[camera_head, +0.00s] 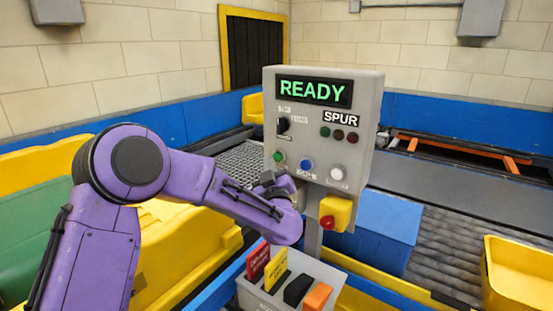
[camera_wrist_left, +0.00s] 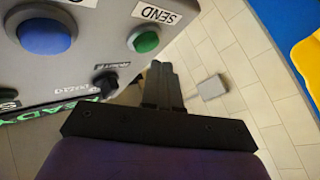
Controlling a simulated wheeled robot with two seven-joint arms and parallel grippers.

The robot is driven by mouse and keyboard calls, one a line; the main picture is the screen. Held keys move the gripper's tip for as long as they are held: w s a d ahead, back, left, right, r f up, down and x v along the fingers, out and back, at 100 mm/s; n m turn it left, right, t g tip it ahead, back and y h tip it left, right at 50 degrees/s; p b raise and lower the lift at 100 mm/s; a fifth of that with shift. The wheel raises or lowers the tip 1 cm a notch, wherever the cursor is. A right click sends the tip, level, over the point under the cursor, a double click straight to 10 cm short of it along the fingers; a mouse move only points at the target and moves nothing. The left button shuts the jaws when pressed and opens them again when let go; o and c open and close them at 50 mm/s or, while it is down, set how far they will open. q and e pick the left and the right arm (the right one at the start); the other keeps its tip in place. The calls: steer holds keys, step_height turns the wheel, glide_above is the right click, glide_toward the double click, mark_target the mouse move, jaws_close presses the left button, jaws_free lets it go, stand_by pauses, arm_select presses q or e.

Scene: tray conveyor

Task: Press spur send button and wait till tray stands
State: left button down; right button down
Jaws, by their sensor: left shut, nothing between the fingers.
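The grey control panel (camera_head: 372,125) stands upright on a post, its display (camera_head: 314,92) reading READY in green and a SPUR label (camera_head: 341,117) below. A green button (camera_head: 279,156) sits low on its left side. In the left wrist view the green button (camera_wrist_left: 146,41) lies beside a SEND label (camera_wrist_left: 157,12), near the blue button (camera_wrist_left: 46,36). My left gripper (camera_head: 272,178) is just below the green button in the head view. In the left wrist view its fingers (camera_wrist_left: 160,66) are together and empty. They appear apart from the button; contact is not visible.
A white button (camera_head: 337,172), three small lamps (camera_head: 338,135) and a black selector knob (camera_head: 283,125) share the panel. A red stop button (camera_head: 328,222) is below. A grey box (camera_head: 268,298) with coloured items stands beneath. A yellow tub (camera_head: 520,275) is at right, beside rollers (camera_head: 451,250).

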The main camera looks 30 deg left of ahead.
arm_select(q)
steer(key=shift+w, duration=0.1)
stand_by(0.3)
steer(key=shift+w, duration=0.35)
steer(key=shift+w, duration=0.45)
stand_by(0.6)
stand_by(0.4)
steer(key=shift+s, duration=0.9)
